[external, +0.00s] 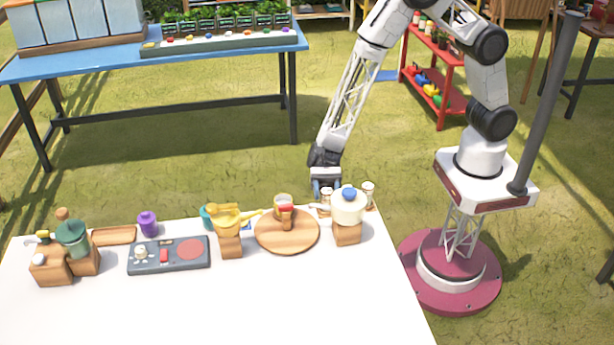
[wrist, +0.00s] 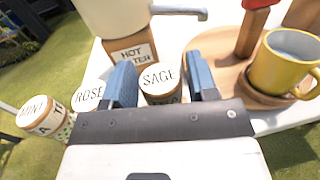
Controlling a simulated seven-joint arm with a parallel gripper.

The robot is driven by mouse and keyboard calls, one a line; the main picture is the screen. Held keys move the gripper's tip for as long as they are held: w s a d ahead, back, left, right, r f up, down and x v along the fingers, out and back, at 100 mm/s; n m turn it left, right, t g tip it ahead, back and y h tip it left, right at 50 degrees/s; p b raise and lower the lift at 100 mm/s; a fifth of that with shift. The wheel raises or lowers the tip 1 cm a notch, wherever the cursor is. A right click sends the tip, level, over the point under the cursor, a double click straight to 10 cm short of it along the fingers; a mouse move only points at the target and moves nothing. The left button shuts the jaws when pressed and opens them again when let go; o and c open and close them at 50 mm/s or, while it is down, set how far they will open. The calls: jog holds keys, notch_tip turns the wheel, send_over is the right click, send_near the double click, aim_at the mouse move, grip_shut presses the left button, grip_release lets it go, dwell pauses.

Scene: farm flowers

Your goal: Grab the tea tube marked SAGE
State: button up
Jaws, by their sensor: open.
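The tea tube marked SAGE (wrist: 160,82) stands upright in the wrist view, its white lid lettered in black. In that view my gripper (wrist: 163,84) is open, with one blue finger on each side of the SAGE tube. The lower part of the tube is hidden behind my gripper body. In the external view my gripper (external: 326,188) is at the table's back edge, beside the white pot, and a tube (external: 325,200) shows just below it; its label cannot be read there.
Tubes marked ROSE (wrist: 88,96) and MINT (wrist: 36,113) stand left of SAGE. A white pot (external: 348,208) sits on a wooden HOT WATER block (wrist: 131,50). A yellow mug (wrist: 281,66) stands on a round wooden board (external: 272,239) to the right. The table's front (external: 230,310) is clear.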

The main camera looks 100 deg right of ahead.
jog(key=shift+c, duration=0.5)
jog(key=c, duration=0.6)
jog(key=shift+r, duration=0.1)
jog(key=shift+r, duration=4.9)
